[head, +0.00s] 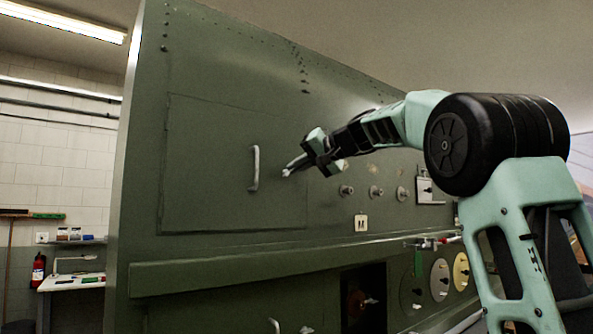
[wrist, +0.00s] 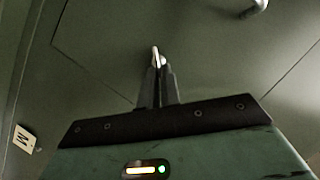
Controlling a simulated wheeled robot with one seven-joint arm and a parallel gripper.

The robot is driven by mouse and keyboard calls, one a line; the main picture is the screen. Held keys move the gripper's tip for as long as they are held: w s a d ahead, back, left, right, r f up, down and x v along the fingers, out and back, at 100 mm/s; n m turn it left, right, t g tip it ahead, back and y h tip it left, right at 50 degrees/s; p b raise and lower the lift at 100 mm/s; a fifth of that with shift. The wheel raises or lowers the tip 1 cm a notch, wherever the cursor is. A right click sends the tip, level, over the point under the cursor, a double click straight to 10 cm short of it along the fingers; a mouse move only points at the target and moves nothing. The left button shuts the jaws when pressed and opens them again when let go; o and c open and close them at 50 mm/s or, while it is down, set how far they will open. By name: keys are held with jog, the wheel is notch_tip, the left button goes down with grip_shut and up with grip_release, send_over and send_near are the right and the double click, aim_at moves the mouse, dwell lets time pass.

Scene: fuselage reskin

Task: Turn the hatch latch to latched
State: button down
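The hatch (head: 210,180) is a large outlined panel in the green fuselage side, and its surface also fills much of the wrist view (wrist: 100,40). A small pale metal piece, which looks like the hatch latch (wrist: 156,52), shows at my fingertips near the hatch's right edge. My gripper (head: 290,168) reaches in from the right to this spot. In the wrist view its two dark fingers (wrist: 158,72) are close together, with the pale piece between their tips. The fingers hide most of the latch, so its angle is hard to read.
A pale grab handle (head: 255,168) stands out from the hatch just left of my gripper. Several round knobs (head: 376,192) and a small label (head: 361,223) are to the right. A ledge (head: 250,268) runs below the hatch.

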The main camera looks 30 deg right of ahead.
jog(key=m+y+b, duration=0.1)
jog(key=m+b, duration=0.1)
jog(key=f+m+t+y+b, duration=0.1)
jog(key=m+b, duration=0.1)
jog(key=m, duration=0.1)
jog(key=d+m+t+y+b, duration=0.1)
jog(key=m+b, duration=0.1)
jog(key=shift+f+m, duration=0.3)
jog(key=shift+f, duration=0.1)
jog(key=shift+b, duration=0.3)
jog(key=c, duration=1.6)
grip_release()
jog(key=b+v, duration=0.1)
jog(key=v, duration=0.4)
jog(key=b+v, duration=0.2)
jog(key=v, duration=0.4)
jog(key=b+v, duration=0.2)
jog(key=v, duration=0.4)
jog(key=shift+s+f, duration=0.15)
jog(key=shift+f, duration=0.25)
